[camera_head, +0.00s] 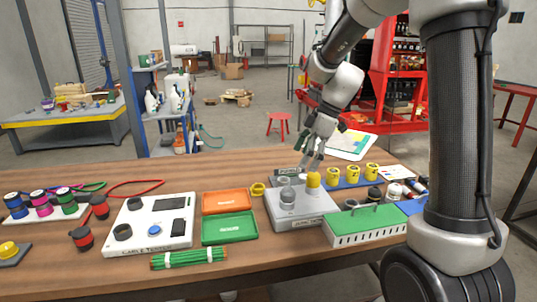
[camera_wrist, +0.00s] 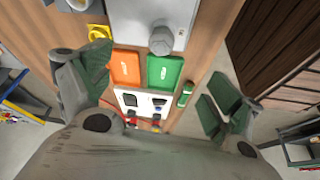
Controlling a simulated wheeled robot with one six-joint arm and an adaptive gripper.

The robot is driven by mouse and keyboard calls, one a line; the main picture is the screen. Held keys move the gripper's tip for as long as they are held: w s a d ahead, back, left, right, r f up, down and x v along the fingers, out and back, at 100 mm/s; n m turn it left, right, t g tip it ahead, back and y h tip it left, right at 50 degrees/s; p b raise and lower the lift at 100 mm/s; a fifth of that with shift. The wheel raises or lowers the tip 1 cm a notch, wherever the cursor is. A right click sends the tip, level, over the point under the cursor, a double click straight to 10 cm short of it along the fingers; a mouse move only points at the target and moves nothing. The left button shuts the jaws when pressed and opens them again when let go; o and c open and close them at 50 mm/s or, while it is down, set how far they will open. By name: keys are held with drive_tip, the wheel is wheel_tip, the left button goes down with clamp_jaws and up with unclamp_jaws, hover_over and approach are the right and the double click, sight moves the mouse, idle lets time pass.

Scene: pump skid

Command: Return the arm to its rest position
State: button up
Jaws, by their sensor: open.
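My gripper (camera_head: 309,158) hangs from my arm above the workbench, over the back of the grey pump block (camera_head: 295,222). In the wrist view my gripper (camera_wrist: 155,85) has its two green-padded fingers spread wide with nothing between them. The pump block (camera_wrist: 190,12) shows there at the top, with a grey knob-like part (camera_wrist: 161,41) on it. In the head view a yellow-topped part (camera_head: 313,180) stands on or just behind the block, close below the fingers; I cannot tell whether they touch.
Around the block are a yellow ring (camera_head: 258,189), orange tray (camera_head: 226,200), green tray (camera_head: 229,228), white cable tester (camera_head: 150,242), green bundle (camera_head: 190,258) and green-topped box (camera_head: 365,226). Several yellow pieces (camera_head: 352,171) stand behind on a blue strip. Open floor lies beyond the bench.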

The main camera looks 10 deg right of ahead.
drive_tip(key=s+d+r+m+t+h, duration=0.1)
drive_tip(key=s+d+r+m, duration=0.2)
drive_tip(key=s+m, duration=0.2)
drive_tip(key=s+d+r+m+t+h, duration=0.1)
drive_tip(key=s+d+r+m+h, duration=0.1)
drive_tip(key=s, duration=1)
drive_tip(key=s+d+r+m+t+h, duration=0.1)
drive_tip(key=s+d+r+m, duration=0.3)
drive_tip(key=s+m, duration=0.4)
drive_tip(key=shift+s+d+m+t, duration=0.3)
drive_tip(key=shift+d+m, duration=0.1)
drive_tip(key=shift+d, duration=0.25)
